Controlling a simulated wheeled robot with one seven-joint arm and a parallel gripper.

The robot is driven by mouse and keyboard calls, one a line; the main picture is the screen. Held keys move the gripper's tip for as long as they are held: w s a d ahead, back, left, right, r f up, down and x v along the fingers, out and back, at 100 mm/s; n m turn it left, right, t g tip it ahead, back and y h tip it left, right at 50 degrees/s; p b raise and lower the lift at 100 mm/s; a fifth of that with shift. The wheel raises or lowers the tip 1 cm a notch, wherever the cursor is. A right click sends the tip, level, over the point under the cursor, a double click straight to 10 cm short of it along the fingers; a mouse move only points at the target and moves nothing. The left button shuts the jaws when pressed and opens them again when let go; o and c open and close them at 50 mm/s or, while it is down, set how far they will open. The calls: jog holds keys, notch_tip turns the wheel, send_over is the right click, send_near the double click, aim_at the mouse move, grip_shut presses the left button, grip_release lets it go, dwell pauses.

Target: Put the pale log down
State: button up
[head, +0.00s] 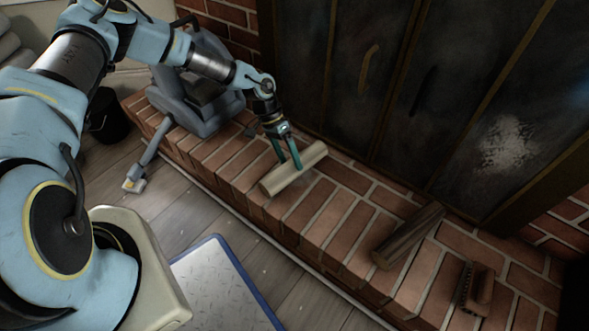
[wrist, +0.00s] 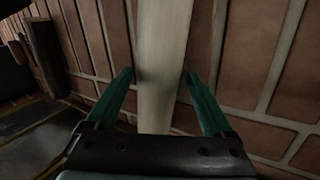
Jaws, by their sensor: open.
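The pale log (head: 293,168) lies on the brick hearth (head: 337,222) in front of the dark fireplace doors. My gripper (head: 288,158) is over the middle of the log, with its green fingers pointing down at it. In the wrist view the pale log (wrist: 163,65) runs between the two open fingers of my gripper (wrist: 160,76). A gap shows between the log and the right finger, and the left finger is close to the log's side. Whether the log touches the brick along its whole length cannot be told.
A grey vacuum-like appliance (head: 197,98) stands at the left end. Fireplace doors (head: 400,90) rise behind. Bare brick lies between the two logs.

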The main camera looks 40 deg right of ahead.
jog(key=shift+s+f, duration=0.3)
jog(key=shift+f, duration=0.25)
grip_shut()
dwell(0.4)
